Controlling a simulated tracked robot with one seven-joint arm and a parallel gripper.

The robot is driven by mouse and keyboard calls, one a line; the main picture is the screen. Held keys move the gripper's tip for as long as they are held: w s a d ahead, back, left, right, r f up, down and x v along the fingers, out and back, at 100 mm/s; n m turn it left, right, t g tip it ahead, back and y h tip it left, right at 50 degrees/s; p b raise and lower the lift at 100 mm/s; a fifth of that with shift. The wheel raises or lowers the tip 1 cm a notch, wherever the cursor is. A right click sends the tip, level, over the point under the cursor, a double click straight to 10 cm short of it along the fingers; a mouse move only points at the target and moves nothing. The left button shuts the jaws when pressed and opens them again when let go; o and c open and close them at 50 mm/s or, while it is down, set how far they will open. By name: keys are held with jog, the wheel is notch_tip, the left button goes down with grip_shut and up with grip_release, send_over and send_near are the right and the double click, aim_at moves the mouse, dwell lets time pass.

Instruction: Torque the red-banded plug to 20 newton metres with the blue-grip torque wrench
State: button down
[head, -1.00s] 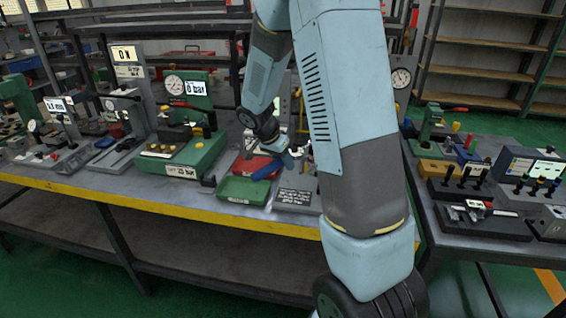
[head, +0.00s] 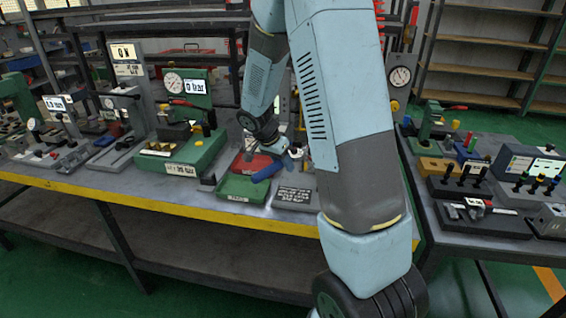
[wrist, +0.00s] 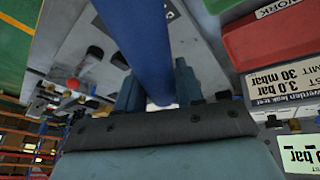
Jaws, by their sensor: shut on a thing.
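My gripper (head: 286,160) is over the front of the middle bench in the head view. In the wrist view its two fingers (wrist: 158,88) are shut on the blue grip (wrist: 143,42) of the torque wrench. The blue grip also shows in the head view (head: 268,172), held tilted above the green tray's right side. The rest of the wrench is hidden by my gripper and arm. I cannot make out the red-banded plug; a small red knob (wrist: 73,83) shows on a grey fixture at the left of the wrist view, but I cannot tell what it is.
A green tray (head: 240,194) and a red tray (head: 240,166) lie close to my gripper. Another bench with fixtures (head: 470,210) is at the right.

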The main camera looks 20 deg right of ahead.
jog(key=shift+f, duration=0.55)
jog(key=shift+w, duration=0.15)
dwell(0.4)
jog(key=shift+w+a+m+g, duration=0.2)
jog(key=shift+w+m, duration=0.3)
jog(key=shift+w, duration=0.05)
jog(key=shift+w+a+m+g, duration=0.2)
jog(key=shift+w+m, duration=0.3)
jog(key=shift+w+a+m+g, duration=0.2)
jog(key=shift+w+m, duration=0.25)
jog(key=shift+w, duration=0.2)
jog(key=shift+w+a+m+g, duration=0.1)
jog(key=shift+w+m+g, duration=0.1)
jog(key=shift+w+m, duration=0.35)
jog(key=shift+w, duration=0.15)
jog(key=shift+s+d+n, duration=0.1)
jog(key=shift+s+n, duration=0.4)
jog(key=shift+s, duration=0.15)
dwell(0.4)
